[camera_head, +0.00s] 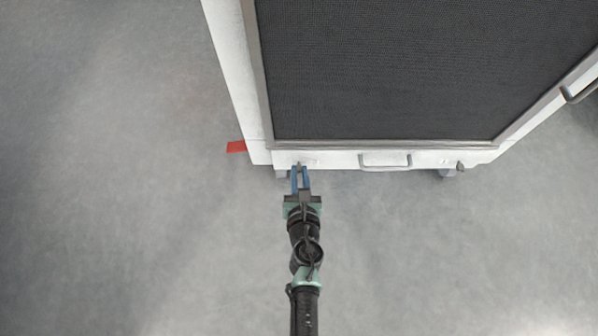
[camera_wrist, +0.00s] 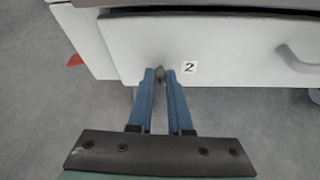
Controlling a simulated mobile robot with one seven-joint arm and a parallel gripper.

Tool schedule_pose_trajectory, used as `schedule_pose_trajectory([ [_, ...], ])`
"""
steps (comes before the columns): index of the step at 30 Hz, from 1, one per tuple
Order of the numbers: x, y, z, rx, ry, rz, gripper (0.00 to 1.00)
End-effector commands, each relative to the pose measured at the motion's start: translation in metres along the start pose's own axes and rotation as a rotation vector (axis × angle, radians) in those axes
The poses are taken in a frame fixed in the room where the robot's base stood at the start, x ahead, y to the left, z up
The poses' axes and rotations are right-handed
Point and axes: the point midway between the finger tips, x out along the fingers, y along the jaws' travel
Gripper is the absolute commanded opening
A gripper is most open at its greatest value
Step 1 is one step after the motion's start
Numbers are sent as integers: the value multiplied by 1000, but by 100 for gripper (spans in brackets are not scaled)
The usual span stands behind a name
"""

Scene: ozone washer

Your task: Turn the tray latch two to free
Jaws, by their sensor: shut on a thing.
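My gripper (camera_head: 300,179) reaches the left end of the white front panel of the washer. Its blue fingers are shut on a small dark latch, which shows between the fingertips in the wrist view (camera_wrist: 160,73). A second latch (camera_head: 460,166) is at the right end of the same panel, apart from my gripper.
A metal handle (camera_head: 386,162) sits mid-panel, right of my gripper. A dark mesh top (camera_head: 400,70) covers the washer. A red piece (camera_head: 236,146) lies by its left corner. A handle (camera_head: 580,92) sticks out on the right side. The grey floor in front is clear.

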Motion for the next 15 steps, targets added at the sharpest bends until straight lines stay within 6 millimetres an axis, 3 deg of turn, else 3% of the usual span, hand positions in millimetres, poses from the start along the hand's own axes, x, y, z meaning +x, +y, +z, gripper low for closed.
schedule_pose_trajectory([
  [15, 1, -7, -2, 431, 0, 177, 0],
])
